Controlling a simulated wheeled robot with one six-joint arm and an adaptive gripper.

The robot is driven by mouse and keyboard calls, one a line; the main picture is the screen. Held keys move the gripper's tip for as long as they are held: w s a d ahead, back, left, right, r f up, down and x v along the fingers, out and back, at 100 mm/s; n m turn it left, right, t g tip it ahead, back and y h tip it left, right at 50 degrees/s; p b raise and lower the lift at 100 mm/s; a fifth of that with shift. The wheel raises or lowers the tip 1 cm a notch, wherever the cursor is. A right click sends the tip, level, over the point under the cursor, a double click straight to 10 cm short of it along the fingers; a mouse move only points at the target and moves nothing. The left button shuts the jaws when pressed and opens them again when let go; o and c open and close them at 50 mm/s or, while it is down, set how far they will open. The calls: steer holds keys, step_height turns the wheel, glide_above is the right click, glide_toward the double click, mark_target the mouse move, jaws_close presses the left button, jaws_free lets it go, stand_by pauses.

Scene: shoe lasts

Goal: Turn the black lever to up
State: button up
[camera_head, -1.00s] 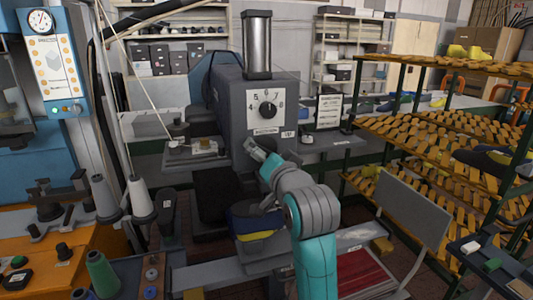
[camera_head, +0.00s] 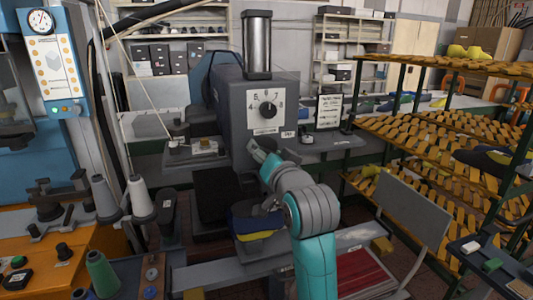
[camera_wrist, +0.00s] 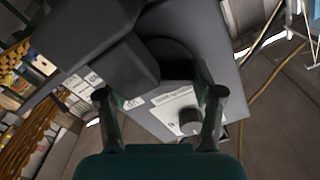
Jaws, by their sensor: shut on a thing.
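The grey machine (camera_head: 236,110) stands in the middle of the head view, with a dial and a black knob (camera_head: 267,109) on its front. My gripper (camera_head: 259,148) is at the machine's front, just below the dial and its labels. In the wrist view its two fingers (camera_wrist: 160,95) stand apart, with dark shapes between and beyond them. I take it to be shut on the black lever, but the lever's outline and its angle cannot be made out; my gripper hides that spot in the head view. The dial knob (camera_wrist: 190,122) also shows in the wrist view, beside the right finger.
A rack (camera_head: 430,125) with rows of wooden slats stands close on the right. An orange bench (camera_head: 50,245) with thread cones (camera_head: 140,198) is at the left. A grey tilted panel (camera_head: 413,212) stands right of my arm. Shoes lie below my gripper.

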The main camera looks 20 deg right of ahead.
steer(key=n, duration=0.6)
steer(key=shift+n, duration=0.4)
steer(key=n, duration=0.5)
steer(key=shift+n, duration=0.7)
steer(key=o, duration=1.1)
steer(key=shift+o, duration=0.2)
steer(key=s, duration=1.2)
steer(key=shift+f, duration=0.15)
